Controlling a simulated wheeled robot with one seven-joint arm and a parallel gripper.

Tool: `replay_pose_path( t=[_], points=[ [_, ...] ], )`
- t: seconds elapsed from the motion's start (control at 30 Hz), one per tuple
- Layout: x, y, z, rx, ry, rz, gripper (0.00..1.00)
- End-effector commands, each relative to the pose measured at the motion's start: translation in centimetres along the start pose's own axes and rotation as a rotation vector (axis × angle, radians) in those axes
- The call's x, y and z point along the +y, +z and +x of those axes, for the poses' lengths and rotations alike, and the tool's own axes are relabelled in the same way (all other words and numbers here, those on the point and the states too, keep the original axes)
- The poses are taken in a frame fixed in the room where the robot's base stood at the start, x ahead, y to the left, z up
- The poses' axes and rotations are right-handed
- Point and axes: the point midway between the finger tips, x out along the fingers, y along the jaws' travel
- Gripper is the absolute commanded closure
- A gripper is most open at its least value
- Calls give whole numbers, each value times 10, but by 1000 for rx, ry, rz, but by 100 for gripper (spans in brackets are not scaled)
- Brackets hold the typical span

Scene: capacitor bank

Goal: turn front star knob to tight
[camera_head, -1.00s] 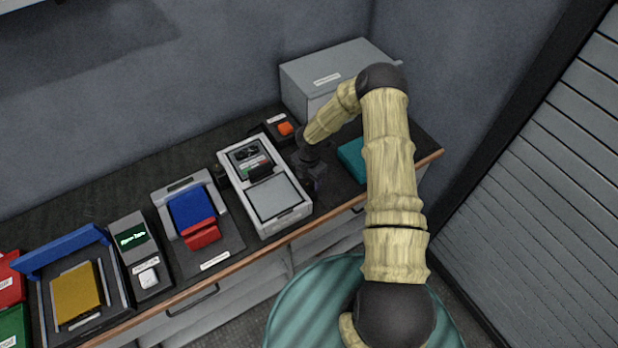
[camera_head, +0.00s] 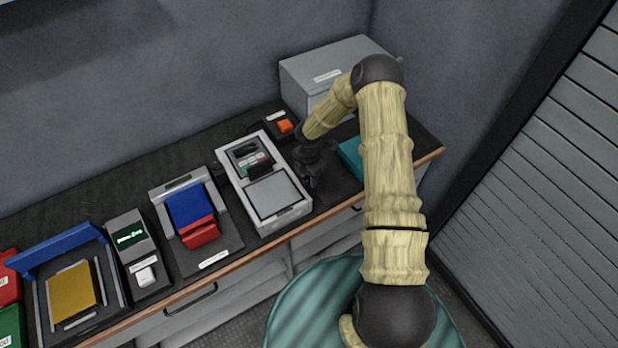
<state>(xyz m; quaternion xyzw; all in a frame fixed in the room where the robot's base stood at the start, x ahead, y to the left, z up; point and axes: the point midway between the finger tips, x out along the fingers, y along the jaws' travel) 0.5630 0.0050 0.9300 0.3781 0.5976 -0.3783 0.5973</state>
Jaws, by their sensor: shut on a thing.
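My gripper (camera_head: 313,179) is small and dark in the head view. It points down at the right side of the grey device (camera_head: 265,228), by its front right part. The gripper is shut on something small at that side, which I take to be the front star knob. The knob itself is hidden by the fingers, so its shape and angle cannot be seen. The grey device has a pale flat panel (camera_head: 272,194) in front and a dark display with small coloured buttons behind it.
An orange button box (camera_head: 284,126) and a large grey box (camera_head: 325,77) stand behind. A teal block (camera_head: 350,154) lies right of my gripper, close to my arm. A blue-and-red unit (camera_head: 198,236) stands left. The wooden counter edge (camera_head: 130,322) runs along the front.

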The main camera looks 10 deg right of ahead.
Motion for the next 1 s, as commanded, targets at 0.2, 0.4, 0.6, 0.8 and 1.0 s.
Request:
replay_pose_path(
  t=[0.2, 0.4, 0.6, 0.8, 1.0],
  points=[
    [1, -1, 3, -1, 3, 175, 88],
    [1, -1, 3, -1, 4, 364, 88],
    [2, -1, 3, 0, 3, 556, 88],
    [2, -1, 3, 1, 4, 745, 88],
    [2, -1, 2, 1, 4, 935, 88]
  ],
)
